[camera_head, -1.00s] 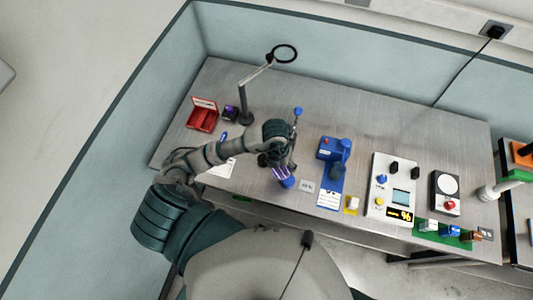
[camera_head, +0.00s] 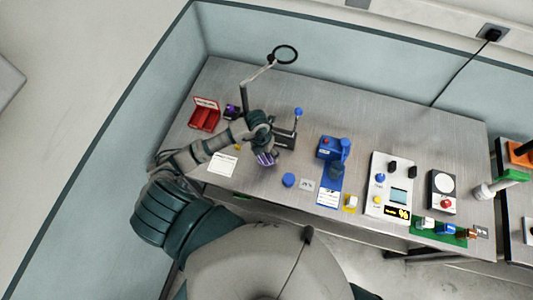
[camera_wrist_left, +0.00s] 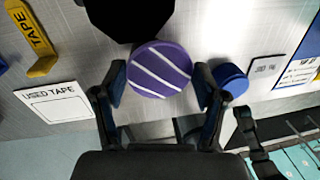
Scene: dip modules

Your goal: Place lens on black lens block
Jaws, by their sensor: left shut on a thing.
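The lens (camera_wrist_left: 160,70) is a round purple disc with white stripes. In the left wrist view it sits between the two fingers of my left gripper (camera_wrist_left: 160,90), which is shut on it. In the head view the gripper (camera_head: 266,157) holds the purple lens above the bench, at the front left of the black lens block (camera_head: 286,138). In the left wrist view a black faceted shape, apparently the block (camera_wrist_left: 125,15), lies just beyond the lens and is cut off by the top edge. My right gripper is not in view.
A blue round piece (camera_head: 288,180) stands on the bench to the right of the gripper, beside a small label. A "USED TAPE" card (camera_wrist_left: 55,104) lies to the left. A blue device (camera_head: 331,150) stands further right. A ring on a stand (camera_head: 284,54) rises behind.

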